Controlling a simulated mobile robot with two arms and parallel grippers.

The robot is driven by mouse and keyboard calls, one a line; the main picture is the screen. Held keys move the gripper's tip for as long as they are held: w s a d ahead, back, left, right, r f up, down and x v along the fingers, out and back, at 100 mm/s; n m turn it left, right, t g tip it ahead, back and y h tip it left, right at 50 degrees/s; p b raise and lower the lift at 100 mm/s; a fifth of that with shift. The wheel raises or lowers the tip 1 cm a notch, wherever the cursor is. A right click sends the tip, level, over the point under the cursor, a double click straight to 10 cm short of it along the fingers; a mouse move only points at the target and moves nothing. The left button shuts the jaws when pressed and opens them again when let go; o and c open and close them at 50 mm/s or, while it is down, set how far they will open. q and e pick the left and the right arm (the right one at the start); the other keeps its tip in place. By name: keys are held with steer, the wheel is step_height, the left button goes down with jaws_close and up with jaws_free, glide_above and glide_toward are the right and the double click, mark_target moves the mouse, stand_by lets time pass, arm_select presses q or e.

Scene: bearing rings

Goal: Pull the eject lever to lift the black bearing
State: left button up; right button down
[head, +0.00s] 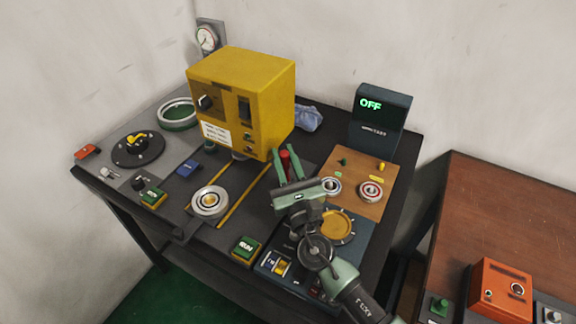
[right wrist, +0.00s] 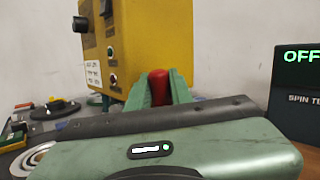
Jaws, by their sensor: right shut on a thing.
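The eject lever shows as a red knob (head: 285,158) just right of the yellow machine's lower front corner; its shaft is hidden. My right gripper (head: 288,164) reaches it from the front right, and its green fingers are shut on the red knob. In the right wrist view the knob (right wrist: 158,86) stands between the two fingers (right wrist: 158,92). I cannot make out a clearly black bearing. A silver ring bearing (head: 209,201) sits in front of the yellow machine. My left gripper is not in view.
The yellow machine (head: 236,105) stands close left of my right gripper. A wooden board (head: 350,170) with two bearings lies to the right, before a dark display box (head: 381,118) reading OFF. A green RUN button (head: 245,249) is at the table's front.

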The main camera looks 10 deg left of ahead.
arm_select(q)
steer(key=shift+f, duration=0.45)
arm_select(e)
steer(key=shift+s+a+f, duration=0.1)
steer(key=shift+s, duration=0.1)
steer(key=c, duration=1.5)
jaws_free()
steer(key=shift+c, duration=0.2)
steer(key=shift+s+d+f, duration=0.2)
steer(key=shift+s+d, duration=0.05)
steer(key=shift+s, duration=0.15)
arm_select(q)
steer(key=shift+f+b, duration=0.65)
steer(key=shift+b, duration=0.1)
arm_select(e)
steer(key=v, duration=0.6)
steer(key=shift+s, duration=0.4)
steer(key=shift+d+f, duration=0.1)
